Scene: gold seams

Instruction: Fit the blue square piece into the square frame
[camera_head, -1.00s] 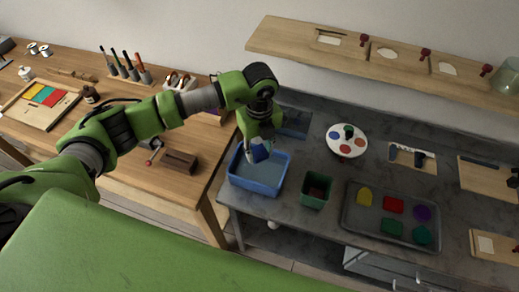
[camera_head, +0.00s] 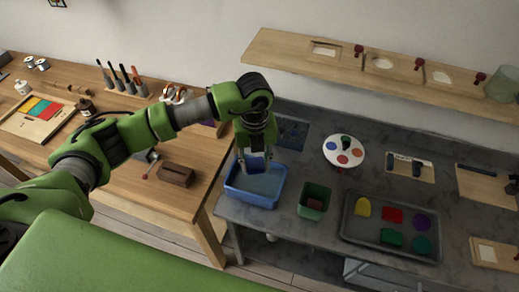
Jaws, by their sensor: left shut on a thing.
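My left gripper (camera_head: 255,163) points down over the blue tub (camera_head: 254,197) on the grey bench, its fingertips at the far part of the opening. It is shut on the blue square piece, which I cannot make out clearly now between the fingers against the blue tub. A small wooden board with a pale square opening (camera_head: 487,253) lies at the lower right of the bench; it looks like the square frame. The shelf (camera_head: 290,54) also has several pale cut-outs, one of them four-sided (camera_head: 323,48). My right gripper is not in view.
A green bin (camera_head: 314,200) stands right of the tub. A dark tray (camera_head: 376,245) holds several coloured pieces. A round white palette (camera_head: 344,152) stands behind. A wooden table (camera_head: 190,205) with tools is at the left. Bare bench lies between tray and right-hand boards.

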